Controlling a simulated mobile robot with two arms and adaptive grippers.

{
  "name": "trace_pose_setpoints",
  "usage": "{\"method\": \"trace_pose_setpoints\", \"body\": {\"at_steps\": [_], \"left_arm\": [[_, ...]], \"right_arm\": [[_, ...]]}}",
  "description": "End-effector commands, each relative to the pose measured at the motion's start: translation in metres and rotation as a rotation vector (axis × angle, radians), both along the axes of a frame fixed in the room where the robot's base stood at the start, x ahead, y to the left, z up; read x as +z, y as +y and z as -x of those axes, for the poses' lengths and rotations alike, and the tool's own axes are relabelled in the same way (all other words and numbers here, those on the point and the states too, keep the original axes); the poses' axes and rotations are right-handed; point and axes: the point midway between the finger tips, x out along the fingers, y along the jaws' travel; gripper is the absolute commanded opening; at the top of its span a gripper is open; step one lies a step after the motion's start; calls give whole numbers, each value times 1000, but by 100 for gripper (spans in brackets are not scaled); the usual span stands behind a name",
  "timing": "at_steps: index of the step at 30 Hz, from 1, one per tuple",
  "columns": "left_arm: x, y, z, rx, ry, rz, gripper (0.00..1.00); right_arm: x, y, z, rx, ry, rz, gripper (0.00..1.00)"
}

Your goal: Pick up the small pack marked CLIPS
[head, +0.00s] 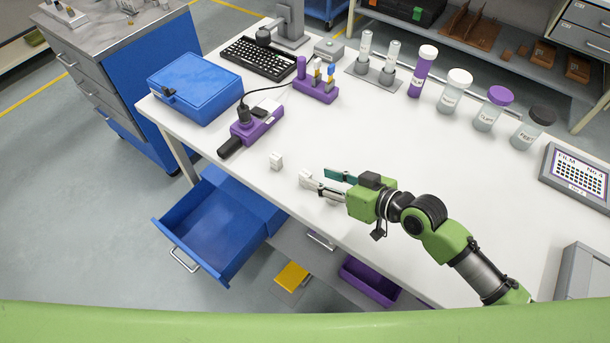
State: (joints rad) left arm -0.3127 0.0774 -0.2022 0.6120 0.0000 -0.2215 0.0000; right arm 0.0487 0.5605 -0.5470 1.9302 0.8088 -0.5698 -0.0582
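A small white pack (276,160) stands on the white table near its front edge. It looks like a little box; any marking on it is too small to read. My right gripper (315,176) is just to the right of the pack and slightly nearer the front edge, with its fingers pointing left towards it. My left gripper is out of view.
Behind the pack lie a purple power strip (262,124) and a blue case (195,87). Bottles and jars (486,112) stand along the back right. A blue drawer (212,232) hangs open below the front edge. The table's middle (370,130) is clear.

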Motion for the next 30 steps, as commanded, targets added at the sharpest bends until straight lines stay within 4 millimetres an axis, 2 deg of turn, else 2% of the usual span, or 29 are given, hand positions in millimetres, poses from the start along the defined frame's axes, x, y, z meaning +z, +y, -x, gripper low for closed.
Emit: {"method": "trace_pose_setpoints", "body": {"at_steps": [5,13,20,28,30], "left_arm": [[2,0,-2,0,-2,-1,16],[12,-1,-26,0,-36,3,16],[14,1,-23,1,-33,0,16],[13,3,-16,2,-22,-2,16],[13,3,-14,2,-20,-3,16]], "right_arm": [[-7,11,-9,0,-1,1,38],[-21,28,-24,1,1,0,38],[-33,43,-38,0,1,1,38],[-35,44,-39,1,-1,2,38],[-35,44,-39,1,-1,2,19]]}}
